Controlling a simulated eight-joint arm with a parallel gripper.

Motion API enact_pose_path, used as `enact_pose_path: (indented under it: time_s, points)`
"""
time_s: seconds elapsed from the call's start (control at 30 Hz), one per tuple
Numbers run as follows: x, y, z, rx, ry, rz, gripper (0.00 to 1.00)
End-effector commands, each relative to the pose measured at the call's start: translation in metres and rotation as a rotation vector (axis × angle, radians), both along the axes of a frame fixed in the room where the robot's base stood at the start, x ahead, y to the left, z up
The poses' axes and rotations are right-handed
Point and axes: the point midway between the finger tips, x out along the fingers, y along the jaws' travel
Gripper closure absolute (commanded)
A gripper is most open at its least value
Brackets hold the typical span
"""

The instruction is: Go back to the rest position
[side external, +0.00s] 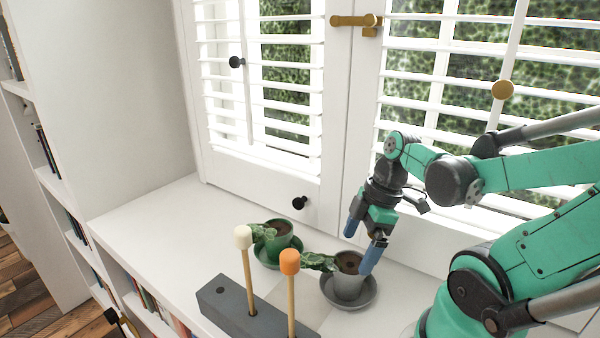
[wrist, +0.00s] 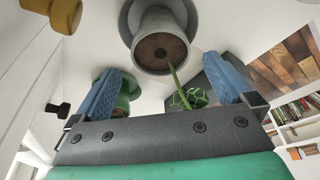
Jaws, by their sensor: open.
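My gripper (side external: 360,243) has blue fingers and is above the grey plant pot at the window sill. In the wrist view my gripper (wrist: 168,92) shows its two blue fingers wide apart with nothing between them in contact. The grey pot (side external: 347,286) stands on a grey saucer with soil and a leafy plant leaning left. It also shows in the wrist view (wrist: 158,62), beyond the fingers. A green pot (side external: 279,238) on a green saucer stands further left, and it is partly hidden behind the left finger in the wrist view (wrist: 122,104).
A dark grey block (side external: 222,294) holds two upright sticks, one with a cream head (side external: 243,237) and one with an orange head (side external: 290,262). Shuttered windows with knobs (side external: 299,203) stand close behind. The white sill (side external: 150,224) is clear at the left.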

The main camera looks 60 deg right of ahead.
Motion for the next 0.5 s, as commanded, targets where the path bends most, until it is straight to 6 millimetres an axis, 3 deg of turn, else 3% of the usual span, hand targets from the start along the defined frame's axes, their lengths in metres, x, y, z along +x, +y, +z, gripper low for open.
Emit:
enact_pose_path:
  time_s: [0.27, 0.5]
  points:
    - [-0.001, 0.0, 0.012, -0.007, -0.001, -0.017, 0.0]
    - [0.03, 0.017, 0.019, -0.063, -0.064, -0.27, 0.0]
